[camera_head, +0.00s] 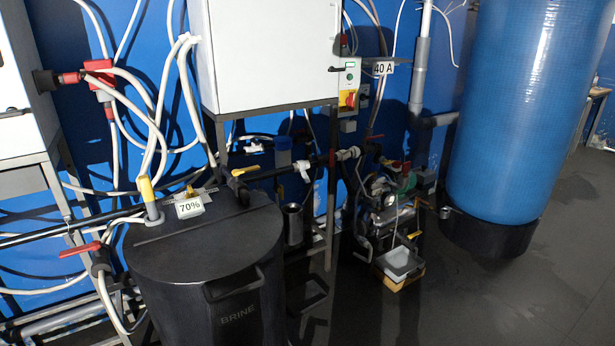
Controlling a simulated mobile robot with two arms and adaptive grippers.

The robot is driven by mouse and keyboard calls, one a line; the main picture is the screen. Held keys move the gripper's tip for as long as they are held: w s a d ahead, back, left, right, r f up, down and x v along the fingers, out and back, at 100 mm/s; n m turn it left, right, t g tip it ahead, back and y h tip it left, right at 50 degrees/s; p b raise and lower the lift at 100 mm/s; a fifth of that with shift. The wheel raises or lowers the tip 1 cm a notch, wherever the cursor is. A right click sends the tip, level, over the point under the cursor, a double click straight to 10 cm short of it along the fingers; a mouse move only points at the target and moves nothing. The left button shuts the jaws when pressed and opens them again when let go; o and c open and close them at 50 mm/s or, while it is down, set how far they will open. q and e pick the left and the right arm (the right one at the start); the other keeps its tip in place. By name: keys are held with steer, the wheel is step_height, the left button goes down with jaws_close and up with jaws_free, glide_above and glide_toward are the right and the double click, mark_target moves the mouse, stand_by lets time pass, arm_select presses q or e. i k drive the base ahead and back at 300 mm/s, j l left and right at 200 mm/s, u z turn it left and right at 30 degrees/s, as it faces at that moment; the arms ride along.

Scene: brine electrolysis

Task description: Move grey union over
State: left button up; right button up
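I cannot tell for certain which part is the grey union. A grey fitting (152,211) stands upright on the lid of the black brine tank (205,240), with a yellow handle (146,188) at its top. Another grey coupling (421,54) sits on the vertical pipe at the back right, left of the big blue tank. Neither of my grippers shows in the head view.
A white cabinet (265,55) on a metal frame stands behind the brine tank. A large blue tank (515,110) stands right. The right foreground floor (470,310) is clear.

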mark_target(305, 177)
steer(key=i, duration=0.3)
steer(key=u, duration=0.7)
steer(key=i+l+u, duration=0.2)
steer(key=l+u, duration=0.25)
steer(key=i+l+u, duration=0.15)
steer(key=l+u, duration=1.2)
steer(key=l, duration=0.65)
steer(key=k+l, duration=0.15)
steer(key=l, duration=0.3)
steer(key=l+u, duration=0.1)
steer(key=l, duration=0.3)
steer(key=k+l, duration=0.15)
steer(key=l, duration=0.3)
steer(key=k+l+u, duration=0.1)
steer(key=l, duration=0.35)
steer(key=k+l, duration=0.1)
steer(key=l, duration=0.3)
